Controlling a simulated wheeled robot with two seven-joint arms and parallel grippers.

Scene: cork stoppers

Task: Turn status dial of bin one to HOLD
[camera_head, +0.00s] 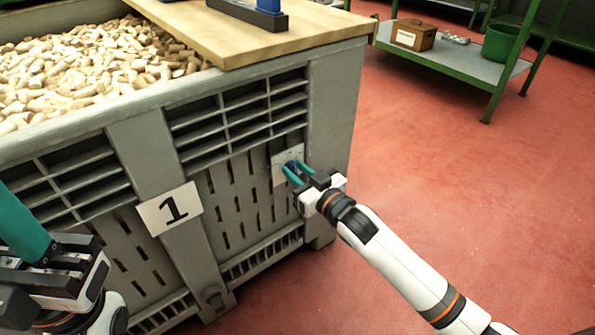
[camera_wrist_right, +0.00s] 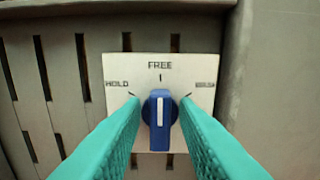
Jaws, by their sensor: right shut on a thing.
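Bin one is a large grey slatted crate (camera_head: 130,135) with a white "1" sign (camera_head: 168,208) on its front, full of cork stoppers (camera_head: 85,70). Its status dial has a white plate (camera_head: 278,160), also in the right wrist view (camera_wrist_right: 200,68), marked HOLD at left, FREE at top and a blurred word at right. The blue knob (camera_wrist_right: 160,120) has its white pointer line upright, toward FREE. My right gripper (camera_head: 290,172) is shut on the knob, one teal finger on each side (camera_wrist_right: 160,105). My left gripper (camera_head: 22,230) is at the lower left, away from the dial; its fingertips are cut off.
A wooden board (camera_head: 235,38) lies across part of the bin's top, with a dark blue block-like object (camera_head: 250,12) on it. A green-framed shelf (camera_head: 465,62) at the back right holds a brown box (camera_head: 413,35) and a green bucket (camera_head: 499,42). Red floor (camera_head: 460,180) right of the bin is clear.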

